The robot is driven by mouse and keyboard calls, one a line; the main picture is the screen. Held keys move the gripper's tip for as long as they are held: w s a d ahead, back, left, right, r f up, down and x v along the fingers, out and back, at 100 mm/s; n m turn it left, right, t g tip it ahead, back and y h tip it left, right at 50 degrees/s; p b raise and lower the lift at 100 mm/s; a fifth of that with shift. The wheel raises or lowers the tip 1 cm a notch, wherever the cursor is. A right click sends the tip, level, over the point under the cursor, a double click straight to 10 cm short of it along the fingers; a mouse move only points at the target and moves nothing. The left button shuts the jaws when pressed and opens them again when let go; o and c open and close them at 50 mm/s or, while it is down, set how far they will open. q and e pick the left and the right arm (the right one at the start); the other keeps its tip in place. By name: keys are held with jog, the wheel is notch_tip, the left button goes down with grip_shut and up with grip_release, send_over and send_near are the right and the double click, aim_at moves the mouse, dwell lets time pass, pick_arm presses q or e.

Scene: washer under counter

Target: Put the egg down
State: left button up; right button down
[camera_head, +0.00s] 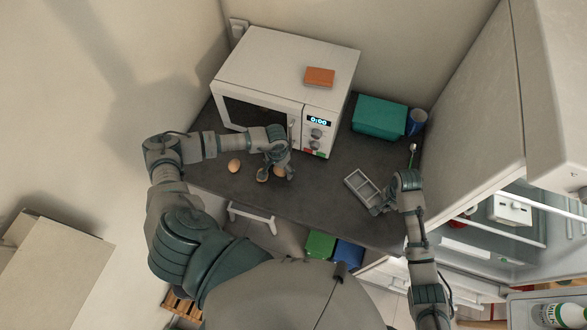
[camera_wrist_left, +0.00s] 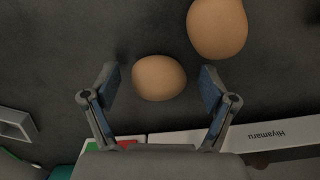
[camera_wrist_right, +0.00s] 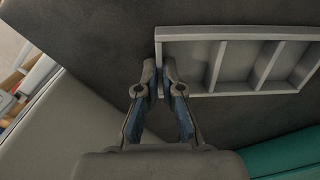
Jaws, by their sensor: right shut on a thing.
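My left gripper (camera_head: 276,172) points down in front of the microwave. In the left wrist view its fingers are apart, with an egg (camera_wrist_left: 159,78) between them and a gap on each side. Another egg (camera_wrist_left: 217,28) lies just beyond the right finger. My right gripper (camera_wrist_right: 158,88) is shut on the corner of a grey divided tray (camera_wrist_right: 207,62), which also shows in the head view (camera_head: 348,184).
A white microwave (camera_head: 275,62) stands behind the left gripper, with an orange block (camera_head: 319,77) on top. A teal box (camera_head: 380,117) and a blue cup (camera_head: 416,122) stand at the back right. An open fridge (camera_head: 500,225) is at the right. The counter's middle is clear.

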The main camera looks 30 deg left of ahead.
pick_arm(q)
jog(key=c, duration=1.2)
notch_tip(320, 180, up, 10)
jog(key=shift+r, duration=0.1)
jog(key=shift+c, duration=0.2)
